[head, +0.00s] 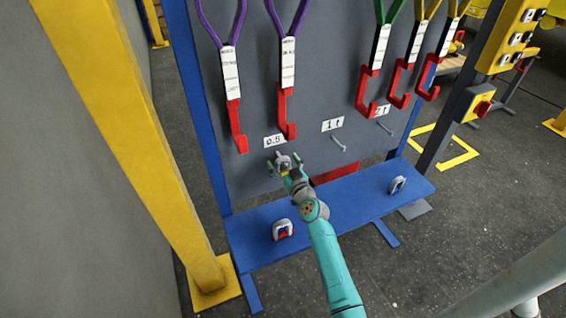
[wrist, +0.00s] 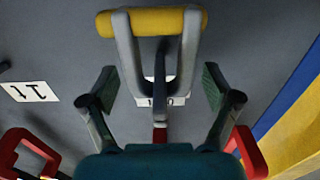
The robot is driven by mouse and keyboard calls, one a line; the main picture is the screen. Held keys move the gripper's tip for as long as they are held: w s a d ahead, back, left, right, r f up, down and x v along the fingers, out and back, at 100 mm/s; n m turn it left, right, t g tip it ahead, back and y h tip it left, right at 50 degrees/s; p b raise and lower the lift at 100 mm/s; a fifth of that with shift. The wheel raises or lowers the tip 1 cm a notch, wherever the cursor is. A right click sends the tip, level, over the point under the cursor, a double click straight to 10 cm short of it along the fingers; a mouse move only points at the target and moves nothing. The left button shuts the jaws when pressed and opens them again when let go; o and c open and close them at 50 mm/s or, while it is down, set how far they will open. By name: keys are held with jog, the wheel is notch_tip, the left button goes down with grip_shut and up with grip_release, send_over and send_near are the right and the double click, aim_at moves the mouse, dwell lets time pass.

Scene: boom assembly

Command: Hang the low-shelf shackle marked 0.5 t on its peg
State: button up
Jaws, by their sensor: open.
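A grey shackle with a yellow pin (wrist: 152,22) is at the board under the 0.5 sign (head: 274,141). It also shows small in the head view (head: 284,162). In the wrist view its two legs run from the pin towards the sign, with a dark peg-like bar (wrist: 158,68) between them. Whether its bow rests on the peg is hard to tell. My gripper (wrist: 159,88) is open, with one finger on each side of the shackle and visible gaps between. In the head view my gripper (head: 285,166) is just below the 0.5 sign.
Two more shackles stand on the blue low shelf, one at the left (head: 283,229) and one at the right (head: 397,185). Bare pegs stick out under the 1 t sign (head: 333,124) and further right (head: 385,128). Red hooks (head: 286,112) on slings hang above.

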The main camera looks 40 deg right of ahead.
jog(key=v, duration=1.2)
jog(key=s+a+f+g+y, duration=0.1)
jog(key=s+a+f, duration=0.2)
jog(key=s+a, duration=0.5)
jog(key=s+a+f+g, duration=0.1)
jog(key=s+a+f, duration=0.2)
jog(key=s+a, duration=0.6)
jog(key=s+a+r+n+y, duration=0.1)
jog(key=s+a+r, duration=0.1)
jog(key=s, duration=0.5)
jog(key=s+a+r+n+y, duration=0.1)
jog(key=s+a+r, duration=0.1)
jog(key=s+r, duration=0.3)
jog(key=s+a+r+n+y, duration=0.1)
jog(key=s+r, duration=0.3)
jog(key=s, duration=0.7)
jog(key=shift+a+r+g+y, duration=0.3)
jog(key=shift+a+y, duration=0.2)
jog(key=shift+a, duration=0.35)
